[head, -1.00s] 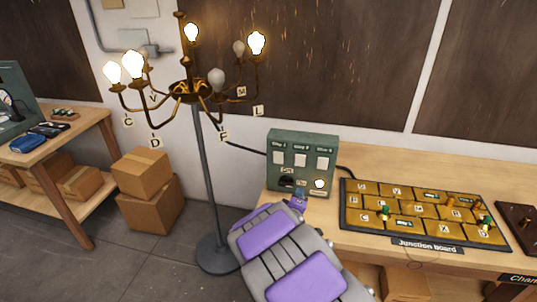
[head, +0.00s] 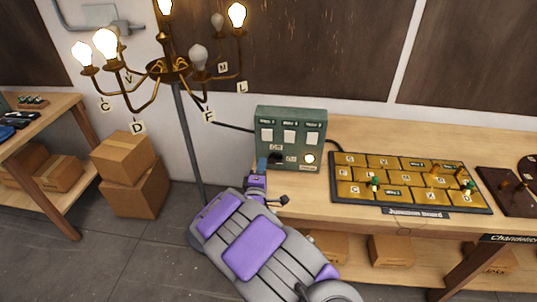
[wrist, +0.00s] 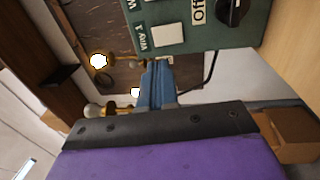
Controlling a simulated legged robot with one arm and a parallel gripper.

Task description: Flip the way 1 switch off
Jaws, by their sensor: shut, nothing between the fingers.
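The green switch box (head: 290,112) stands on the bench with three white switch plates in a row. The way 1 plate (head: 267,136) is the leftmost. In the wrist view the way 1 plate (wrist: 168,33) is pale and flat beside its "WAY 1" label; whether it is on or off I cannot tell. My gripper (head: 262,163) is shut and empty, in front of the box's lower left, below the way 1 plate. Its blue fingers also show in the wrist view (wrist: 157,80), close to that plate; contact is unclear.
The brass chandelier (head: 168,69) stands left, several bulbs lit and at least two dark. A round button (head: 309,158) glows on the box. The junction board (head: 412,205) lies to the right. Cardboard boxes (head: 130,195) are stacked on the floor. A cable runs behind the box.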

